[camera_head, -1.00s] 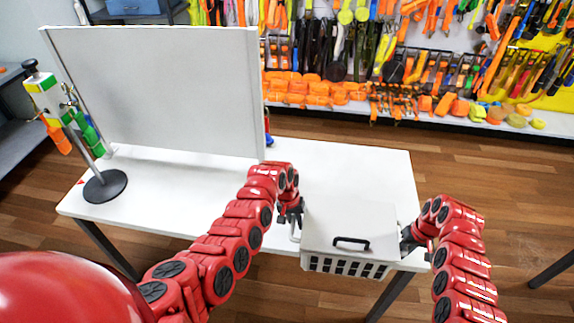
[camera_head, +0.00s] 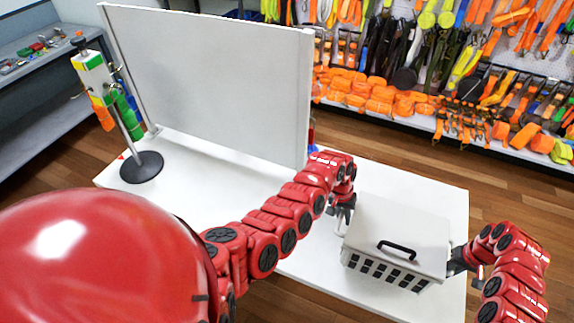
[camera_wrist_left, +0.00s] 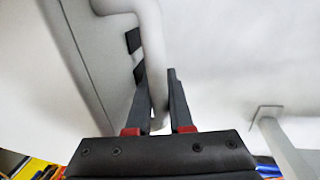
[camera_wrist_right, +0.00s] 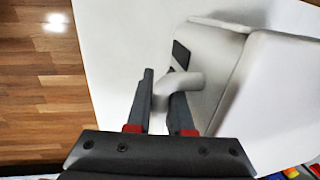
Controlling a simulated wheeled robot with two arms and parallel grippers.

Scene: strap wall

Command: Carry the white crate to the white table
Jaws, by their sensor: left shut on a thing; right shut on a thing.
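The white crate (camera_head: 400,225) has a closed lid with a black handle and a slotted front wall. It is level over the right part of the white table (camera_head: 225,195); I cannot tell whether its bottom touches the top. My left gripper (camera_head: 343,208) is shut on the crate's left side handle, a pale bar (camera_wrist_left: 152,50) between the fingers in the left wrist view. My right gripper (camera_head: 460,262) is shut on the right side handle, which shows between the fingers in the right wrist view (camera_wrist_right: 183,82).
A grey upright panel (camera_head: 210,75) stands along the table's back. A stand with a round black base (camera_head: 142,167) and hanging coloured straps is at the table's left. A strap wall (camera_head: 430,60) is behind. Bare table top lies left of the crate.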

